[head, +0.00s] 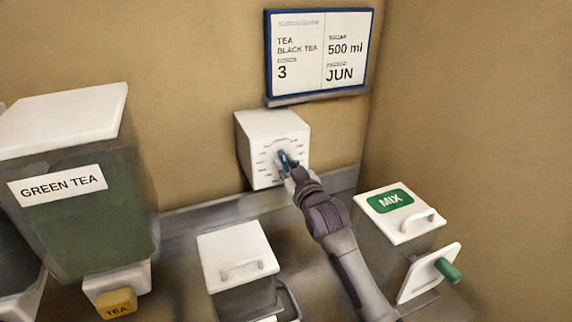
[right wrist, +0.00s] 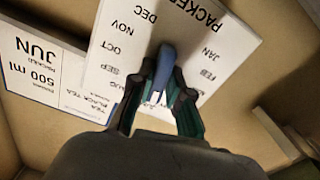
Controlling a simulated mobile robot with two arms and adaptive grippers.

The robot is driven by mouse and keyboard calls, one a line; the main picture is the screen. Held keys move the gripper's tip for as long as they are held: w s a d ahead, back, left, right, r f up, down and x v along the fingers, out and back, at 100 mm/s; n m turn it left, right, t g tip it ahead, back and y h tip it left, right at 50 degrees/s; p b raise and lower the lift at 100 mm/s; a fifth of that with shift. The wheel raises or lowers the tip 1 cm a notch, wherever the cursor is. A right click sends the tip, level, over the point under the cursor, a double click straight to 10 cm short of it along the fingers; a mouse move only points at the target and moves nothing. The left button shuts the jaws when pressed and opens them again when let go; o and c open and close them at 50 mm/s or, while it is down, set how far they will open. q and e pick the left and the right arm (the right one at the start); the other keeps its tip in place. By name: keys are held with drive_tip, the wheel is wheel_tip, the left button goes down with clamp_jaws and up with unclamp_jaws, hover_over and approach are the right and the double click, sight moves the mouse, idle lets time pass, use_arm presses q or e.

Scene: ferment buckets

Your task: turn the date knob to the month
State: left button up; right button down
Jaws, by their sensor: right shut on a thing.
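The date dial is a white box (head: 255,140) on the back wall with month marks in a ring on its face. In the right wrist view its face (right wrist: 120,55) is upside down, with DEC, NOV, OCT, JAN and FEB readable. A blue bar knob (right wrist: 166,62) sits at its middle, one end between DEC and JAN. A pale strip shows near its other end; the lower months are hidden by my fingers. My right gripper (head: 287,163) is shut on the knob, with one finger on each side (right wrist: 163,95). A wall card (head: 320,52) reads JUN, 500 ml, black tea and 3. My left gripper is not in view.
A green tea bucket (head: 95,215) with a yellow TEA tap (head: 117,303) stands at the left. A white-lidded container (head: 237,250) stands below the dial. A MIX box (head: 400,212) with a green-handled crank (head: 448,270) stands right of my right arm.

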drive_tip(key=shift+f, duration=0.1)
drive_tip(key=c, duration=1.1)
unclamp_jaws()
drive_tip(key=v, duration=1.2)
